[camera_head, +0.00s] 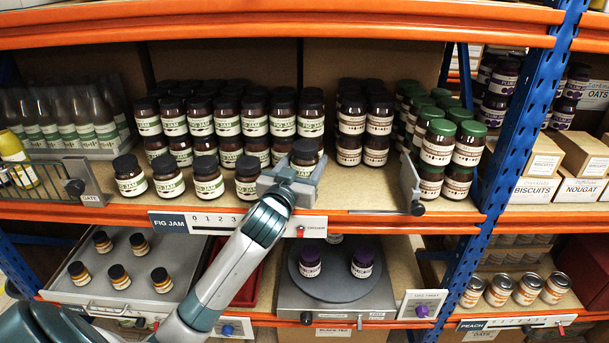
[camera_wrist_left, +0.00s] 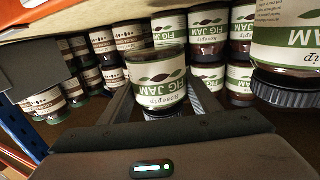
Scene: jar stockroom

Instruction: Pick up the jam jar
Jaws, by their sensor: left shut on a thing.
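My left gripper (camera_head: 290,180) reaches up to the middle shelf and is shut on a fig jam jar (camera_head: 304,153) with a dark lid, at the right end of the front row. In the left wrist view, where things look upside down, the held jar (camera_wrist_left: 156,78) sits between the two fingers, its white and green label facing the camera. I cannot tell whether its base touches the shelf. More fig jam jars stand to its left (camera_head: 208,180) and behind it in stacked rows (camera_head: 254,118). My right gripper is in neither view.
Green-lidded jars (camera_head: 438,142) stand right of the held jar, beyond a grey divider (camera_head: 411,184). Bottles (camera_head: 60,120) stand at left. An orange beam (camera_head: 250,30) runs above. Below are a tray (camera_head: 150,268) of small jars and a turntable (camera_head: 335,283) with purple-lidded jars.

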